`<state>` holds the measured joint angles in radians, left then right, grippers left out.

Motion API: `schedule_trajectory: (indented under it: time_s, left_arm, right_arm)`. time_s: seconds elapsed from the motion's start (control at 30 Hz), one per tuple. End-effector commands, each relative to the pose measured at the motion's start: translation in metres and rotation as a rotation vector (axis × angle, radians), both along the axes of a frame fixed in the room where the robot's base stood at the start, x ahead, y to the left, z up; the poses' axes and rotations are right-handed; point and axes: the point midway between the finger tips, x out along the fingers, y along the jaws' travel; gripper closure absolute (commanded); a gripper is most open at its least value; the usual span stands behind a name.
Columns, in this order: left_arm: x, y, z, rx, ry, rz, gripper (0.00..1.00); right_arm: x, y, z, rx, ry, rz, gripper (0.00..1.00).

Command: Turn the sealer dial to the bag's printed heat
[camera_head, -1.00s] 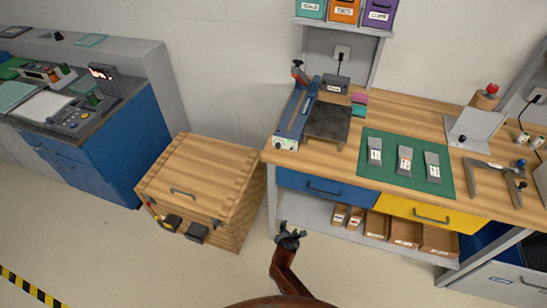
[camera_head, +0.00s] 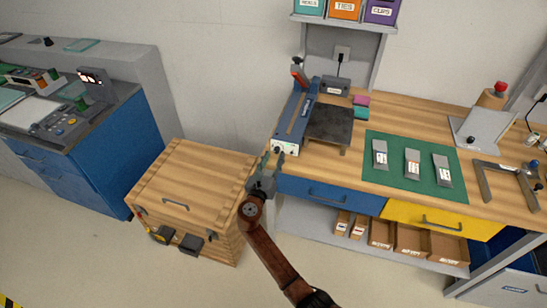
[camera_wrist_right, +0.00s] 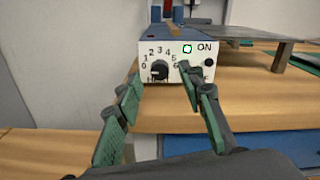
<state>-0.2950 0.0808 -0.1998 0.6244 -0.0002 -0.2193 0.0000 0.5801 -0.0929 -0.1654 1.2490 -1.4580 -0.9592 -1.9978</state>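The blue heat sealer (camera_head: 297,112) stands at the left end of the workbench. Its white front panel (camera_wrist_right: 185,50) carries a black dial (camera_wrist_right: 159,70) with numbers from 0 to 6 around it, and a lit green square beside "ON". I cannot tell for sure where the dial points. My right gripper (camera_head: 272,161) is in front of the panel, its green-padded fingers (camera_wrist_right: 160,80) open on either side of the dial, apart from it. Three grey labelled bags (camera_head: 380,155) (camera_head: 412,163) (camera_head: 442,170) lie on a green mat (camera_head: 398,182); their print is too small to read. My left gripper is out of view.
A wooden crate (camera_head: 190,185) stands left of the bench. Blue (camera_head: 330,195) and yellow (camera_head: 440,217) drawers sit under the bench top, above a shelf of cardboard boxes (camera_head: 410,240). A dark plate (camera_head: 330,122) adjoins the sealer. A console (camera_head: 60,125) stands at far left.

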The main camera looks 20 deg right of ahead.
Motion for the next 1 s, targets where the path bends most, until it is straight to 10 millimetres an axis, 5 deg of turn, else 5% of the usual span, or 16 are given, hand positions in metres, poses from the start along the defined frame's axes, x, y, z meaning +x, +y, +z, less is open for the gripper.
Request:
schedule_trajectory:
  time_s: [0.43, 1.0]
  left_arm:
    - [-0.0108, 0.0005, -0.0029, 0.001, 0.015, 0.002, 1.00]
    - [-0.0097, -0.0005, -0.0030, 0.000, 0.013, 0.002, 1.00]
  right_arm:
    - [0.0111, -0.0077, -0.0002, 0.001, 0.000, 0.000, 0.64]
    - [0.0109, -0.0076, -0.0006, 0.002, 0.000, 0.001, 1.00]
